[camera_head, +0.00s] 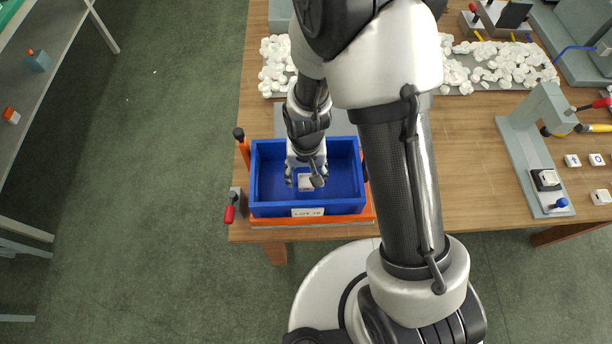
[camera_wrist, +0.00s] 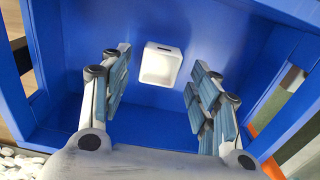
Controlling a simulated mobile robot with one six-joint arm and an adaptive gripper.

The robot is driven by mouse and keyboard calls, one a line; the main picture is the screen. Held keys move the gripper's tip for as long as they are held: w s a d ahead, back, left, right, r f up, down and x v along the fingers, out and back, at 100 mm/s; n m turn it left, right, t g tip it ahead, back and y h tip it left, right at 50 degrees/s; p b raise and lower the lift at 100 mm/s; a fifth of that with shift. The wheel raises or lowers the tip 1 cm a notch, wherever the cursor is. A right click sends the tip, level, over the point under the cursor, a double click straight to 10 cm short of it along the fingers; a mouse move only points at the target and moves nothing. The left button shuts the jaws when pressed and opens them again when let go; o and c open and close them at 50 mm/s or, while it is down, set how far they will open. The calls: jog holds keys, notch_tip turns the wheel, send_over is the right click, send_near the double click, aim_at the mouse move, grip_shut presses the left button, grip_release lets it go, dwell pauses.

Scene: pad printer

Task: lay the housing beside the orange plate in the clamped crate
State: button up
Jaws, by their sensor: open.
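The blue crate (camera_head: 262,208) stands at the table's front left edge, with a white label reading LOT on its front wall. A small white housing (camera_head: 306,184) with a hollow face lies on the crate floor, partly covered by my gripper in the head view. My gripper (camera_head: 306,178) reaches down into the crate. In the wrist view the housing (camera_wrist: 161,65) is apart from the two spread fingers, ahead of the gap between them. My gripper (camera_wrist: 160,95) is open and empty. I see no orange plate inside the crate; the arm hides part of its right side.
An orange base edge (camera_head: 300,224) shows under the crate. A red-handled clamp (camera_head: 230,208) and an orange-and-black handle (camera_head: 241,146) stand at its left. White pellets (camera_head: 272,68) lie behind. A grey pad printer (camera_head: 530,130) and several small white parts are at right.

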notch_tip(320, 180, up, 10)
jog(key=f+p, duration=0.1)
jog(key=p, duration=0.2)
notch_tip(320, 180, up, 10)
jog(key=t, duration=0.1)
send_over(306, 183)
jog(key=d, duration=0.3)
jog(key=s+d+r+t, duration=0.1)
jog(key=s+d+r, duration=0.3)
jog(key=s+r, duration=0.3)
jog(key=s+d+r+t, duration=0.2)
jog(key=s+d+r, duration=0.2)
jog(key=r, duration=0.5)
jog(key=s, duration=0.2)
jog(key=shift+s+t, duration=0.3)
jog(key=shift+s, duration=0.05)
